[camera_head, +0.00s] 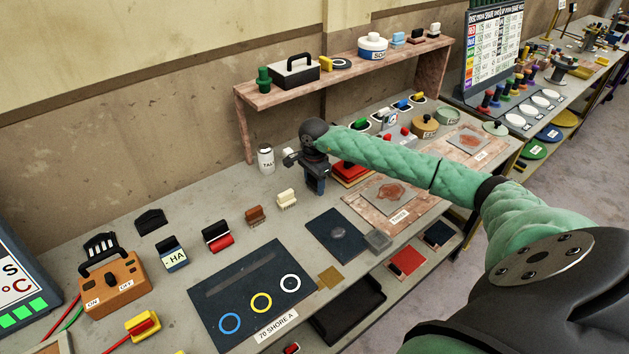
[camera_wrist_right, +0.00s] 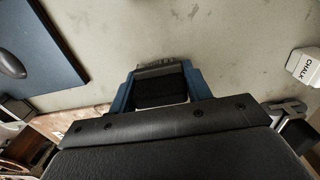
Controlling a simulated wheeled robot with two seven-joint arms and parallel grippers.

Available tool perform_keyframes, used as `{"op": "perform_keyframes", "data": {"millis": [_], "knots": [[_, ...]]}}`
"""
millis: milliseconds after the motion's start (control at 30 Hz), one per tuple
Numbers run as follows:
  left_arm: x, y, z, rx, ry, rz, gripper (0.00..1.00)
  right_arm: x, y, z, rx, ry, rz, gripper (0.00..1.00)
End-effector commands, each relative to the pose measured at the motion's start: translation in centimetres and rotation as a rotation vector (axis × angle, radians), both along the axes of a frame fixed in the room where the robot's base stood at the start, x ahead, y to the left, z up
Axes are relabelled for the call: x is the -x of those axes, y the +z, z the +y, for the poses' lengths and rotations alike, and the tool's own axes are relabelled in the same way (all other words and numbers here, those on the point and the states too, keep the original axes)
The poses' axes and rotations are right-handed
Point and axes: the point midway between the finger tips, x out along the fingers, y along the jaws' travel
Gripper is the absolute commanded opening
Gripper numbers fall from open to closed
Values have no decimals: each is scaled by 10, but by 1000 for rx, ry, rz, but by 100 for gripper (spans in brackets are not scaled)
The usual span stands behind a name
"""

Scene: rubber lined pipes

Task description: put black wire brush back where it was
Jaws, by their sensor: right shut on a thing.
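My right gripper (camera_head: 316,188) is low over the workbench, pointing down, between the white jar and the dark square plate. In the right wrist view, my gripper's blue fingers (camera_wrist_right: 161,92) are shut on a black block with a grey-black edge, the black wire brush (camera_wrist_right: 160,88). The bench surface shows just beyond it; I cannot tell whether the brush touches it. In the head view the brush is mostly hidden by the gripper. My left gripper is in neither view.
A white jar (camera_head: 265,159), a cream block (camera_head: 286,199) and a brown block (camera_head: 255,215) stand left of the gripper. A dark plate (camera_head: 337,235) lies in front. A raised shelf (camera_head: 350,73) runs behind. Bare bench shows around the blocks.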

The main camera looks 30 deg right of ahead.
Motion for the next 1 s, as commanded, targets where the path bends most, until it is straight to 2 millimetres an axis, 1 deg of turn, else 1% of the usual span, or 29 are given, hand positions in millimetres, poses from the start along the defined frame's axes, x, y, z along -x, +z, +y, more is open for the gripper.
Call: {"op": "perform_keyframes", "data": {"millis": [267, 533, 567, 600, 667, 1000], "knots": [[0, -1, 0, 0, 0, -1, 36, 0, -1, 0, 0, 0, 0, 27], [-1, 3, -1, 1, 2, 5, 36, 0, -4, 0, 1, 0, 0, 27], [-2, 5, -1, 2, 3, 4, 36, 0, -4, 0, 1, 0, 0, 51], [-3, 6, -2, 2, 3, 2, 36, 0, -3, 0, 1, 0, 0, 58], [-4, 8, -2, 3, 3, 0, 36, 0, -3, 0, 1, 0, 0, 70], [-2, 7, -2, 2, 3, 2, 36, 0, -3, 0, 0, 0, 0, 70]]}}
